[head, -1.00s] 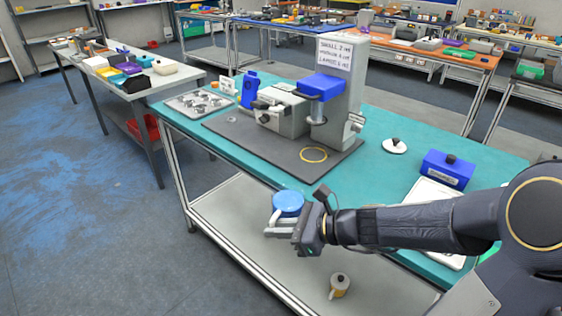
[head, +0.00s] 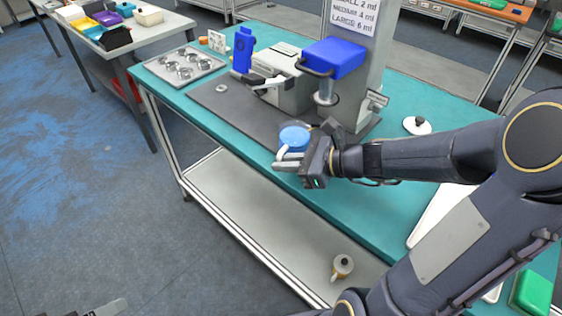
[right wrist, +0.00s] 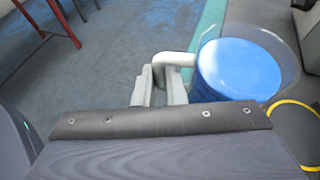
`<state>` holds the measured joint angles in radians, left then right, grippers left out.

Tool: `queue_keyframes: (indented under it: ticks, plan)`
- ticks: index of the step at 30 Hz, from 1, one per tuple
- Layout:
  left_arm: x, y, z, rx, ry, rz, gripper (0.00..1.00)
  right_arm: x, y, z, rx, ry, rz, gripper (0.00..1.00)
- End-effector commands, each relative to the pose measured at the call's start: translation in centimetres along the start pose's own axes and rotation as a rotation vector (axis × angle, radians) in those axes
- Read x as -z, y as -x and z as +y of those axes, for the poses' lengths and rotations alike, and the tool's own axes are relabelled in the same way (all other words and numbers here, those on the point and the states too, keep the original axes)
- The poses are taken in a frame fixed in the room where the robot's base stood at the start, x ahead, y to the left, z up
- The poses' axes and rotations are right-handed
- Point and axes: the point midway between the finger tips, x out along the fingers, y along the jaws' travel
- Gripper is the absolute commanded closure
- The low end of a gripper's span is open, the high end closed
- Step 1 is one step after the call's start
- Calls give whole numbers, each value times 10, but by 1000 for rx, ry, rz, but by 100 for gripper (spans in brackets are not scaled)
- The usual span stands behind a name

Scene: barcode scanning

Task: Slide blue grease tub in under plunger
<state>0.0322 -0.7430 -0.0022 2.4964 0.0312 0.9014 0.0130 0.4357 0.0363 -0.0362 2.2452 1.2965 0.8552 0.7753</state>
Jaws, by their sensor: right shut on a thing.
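The blue grease tub (head: 294,136) is a clear cup with blue contents, and it also shows at the right in the right wrist view (right wrist: 238,70). My right gripper (head: 290,160) is shut on the tub's pale side handle and holds the tub upright over the front edge of the dark mat. The silver plunger (head: 326,92) hangs beneath the blue head (head: 334,58) of the grey dispenser, behind the tub and a little to its right. The tub is apart from the plunger. Part of my left gripper (head: 105,308) shows at the bottom edge.
The dark mat (head: 235,112) lies on the teal bench top. A yellow ring (right wrist: 290,106) on it shows beside the tub in the right wrist view. A grey machine (head: 280,82), a blue device (head: 243,50) and a metal tray (head: 183,66) stand left of the dispenser.

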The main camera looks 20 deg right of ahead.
Motion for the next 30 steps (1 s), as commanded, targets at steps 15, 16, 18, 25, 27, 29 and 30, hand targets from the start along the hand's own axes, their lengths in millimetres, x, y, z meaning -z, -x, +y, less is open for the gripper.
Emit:
queue_keyframes:
  ticks: [15,16,18,25,27,29,30]
  plan:
    - [3,5,2,0,0,0,4,11,18,-49,3,0,0,100]
    - [3,6,3,0,0,0,4,12,19,-52,3,-1,0,100]
    - [3,6,3,0,0,0,4,13,22,-59,3,0,0,100]
    - [4,7,3,0,0,0,4,21,28,-79,2,0,0,100]
    - [4,8,4,0,0,0,4,23,30,-84,2,0,0,100]
    - [4,8,4,0,0,0,4,25,31,-88,2,0,0,100]
    - [4,8,4,0,0,0,4,26,32,-91,2,0,0,100]
